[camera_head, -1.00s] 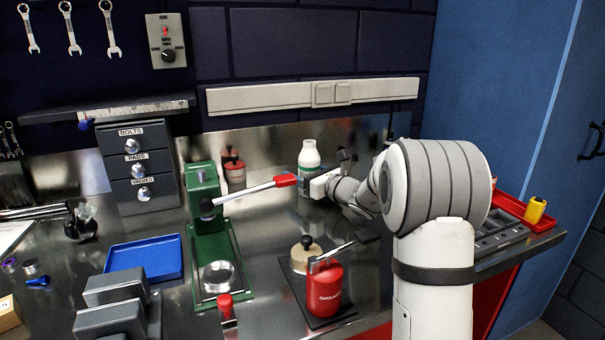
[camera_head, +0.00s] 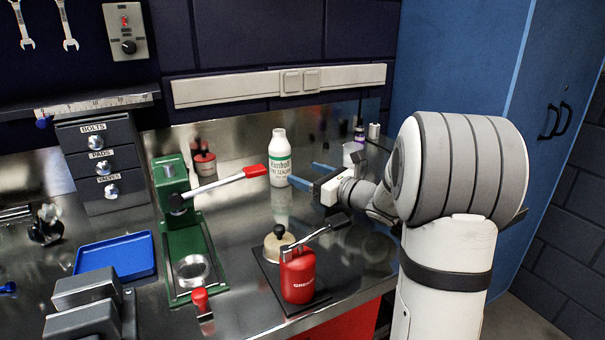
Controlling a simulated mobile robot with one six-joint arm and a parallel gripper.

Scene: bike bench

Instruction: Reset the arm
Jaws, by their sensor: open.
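My gripper (camera_head: 306,176) is at the right of the bench, its two blue fingers apart and pointing left with nothing between them. It is above the bench top, just right of a white bottle (camera_head: 279,158) with a green-edged label. The green press (camera_head: 185,225) stands to the left, its red-tipped lever (camera_head: 253,171) reaching toward the bottle. My white and grey arm hides the right end of the bench.
A blue tray (camera_head: 115,257) and grey blocks (camera_head: 86,305) lie left. A small drawer unit (camera_head: 98,160) stands against the back wall. A blue cabinet (camera_head: 458,60) is at right.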

